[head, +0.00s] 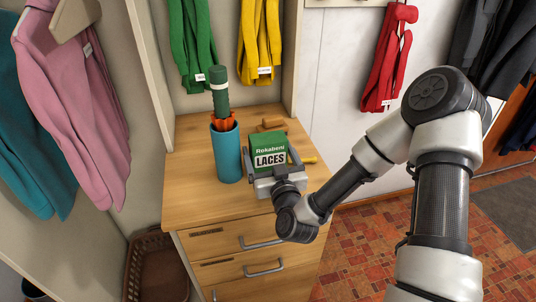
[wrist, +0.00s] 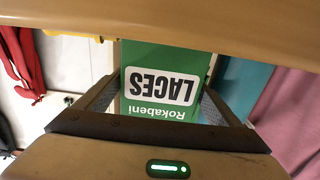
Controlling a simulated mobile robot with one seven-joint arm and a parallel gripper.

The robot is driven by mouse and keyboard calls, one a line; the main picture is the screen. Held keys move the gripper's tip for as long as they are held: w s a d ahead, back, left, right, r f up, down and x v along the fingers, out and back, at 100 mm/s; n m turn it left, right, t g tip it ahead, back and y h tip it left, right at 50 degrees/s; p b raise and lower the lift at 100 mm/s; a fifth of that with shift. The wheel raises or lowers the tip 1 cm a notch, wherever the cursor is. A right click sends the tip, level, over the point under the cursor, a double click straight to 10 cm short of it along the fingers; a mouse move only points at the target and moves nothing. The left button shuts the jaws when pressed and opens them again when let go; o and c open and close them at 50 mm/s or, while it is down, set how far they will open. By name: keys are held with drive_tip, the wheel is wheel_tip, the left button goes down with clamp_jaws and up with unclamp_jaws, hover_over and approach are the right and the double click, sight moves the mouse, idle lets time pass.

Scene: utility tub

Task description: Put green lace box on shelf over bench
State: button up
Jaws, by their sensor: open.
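The green lace box (head: 267,145), with a white label reading "LACES", stands on the wooden bench top (head: 190,205) in the head view. It also fills the middle of the wrist view (wrist: 150,58), where its lettering appears upside down. My gripper (head: 272,172) is at the front of the box with its fingers open, one on either side. In the wrist view the fingertips (wrist: 157,95) flank the box, with the right finger very close to its edge; contact is not clear. The shelf over the bench cannot be made out in either view.
A blue cylinder (head: 227,152) holding a green-handled item stands left of the box. Green (head: 192,45) and yellow (head: 259,42) garments hang behind the bench.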

drive_tip(key=shift+w+a, duration=0.1)
drive_tip(key=shift+w, duration=0.15)
drive_tip(key=c, duration=1)
drive_tip(key=shift+r, duration=0.1)
